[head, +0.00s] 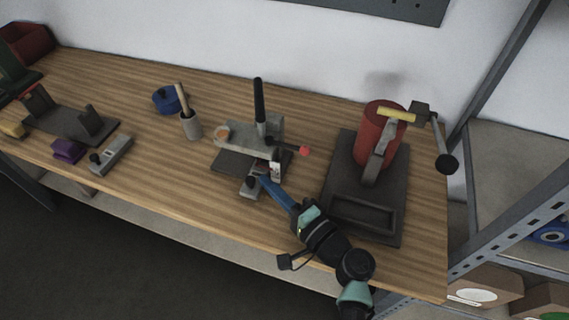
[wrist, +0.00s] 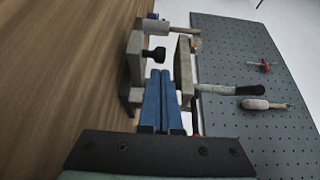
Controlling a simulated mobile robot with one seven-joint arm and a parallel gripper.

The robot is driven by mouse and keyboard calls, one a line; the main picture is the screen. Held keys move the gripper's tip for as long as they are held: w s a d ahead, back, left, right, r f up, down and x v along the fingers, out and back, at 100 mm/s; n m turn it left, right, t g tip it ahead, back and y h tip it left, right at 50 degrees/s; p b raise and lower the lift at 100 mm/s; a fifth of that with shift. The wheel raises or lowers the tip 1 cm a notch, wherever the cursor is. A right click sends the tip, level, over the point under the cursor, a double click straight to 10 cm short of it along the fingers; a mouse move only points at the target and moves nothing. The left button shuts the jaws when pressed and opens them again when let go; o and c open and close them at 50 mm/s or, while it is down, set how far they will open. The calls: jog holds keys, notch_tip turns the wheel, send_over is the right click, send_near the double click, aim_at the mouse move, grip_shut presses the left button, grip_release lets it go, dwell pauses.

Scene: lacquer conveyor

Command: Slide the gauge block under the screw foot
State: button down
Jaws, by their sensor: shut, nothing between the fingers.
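A grey block with a black knob (head: 251,186), which looks like the gauge block, lies at the front edge of the press-like fixture (head: 262,134). The fixture has a dark base, a grey upper arm and a tall black handle. My gripper (head: 263,180) is shut and empty, its blue fingertips close beside the knob. In the wrist view the shut blue fingers (wrist: 161,74) point at the gap between two grey plates, with a black knob (wrist: 154,54) just beyond the tips. Whether they touch it I cannot tell. I cannot clearly make out the screw foot.
A red cylinder (head: 377,132) stands on a dark plate with a tray (head: 360,214) to the right. A mortar-like cup (head: 191,126), blue pot (head: 165,99), purple block (head: 68,150) and another grey knobbed piece (head: 113,154) are at left. Bare wood lies between.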

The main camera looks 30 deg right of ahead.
jog(key=shift+w+a, duration=0.15)
jog(key=shift+w, duration=1)
jog(key=shift+s+a, duration=0.65)
jog(key=shift+s, duration=0.05)
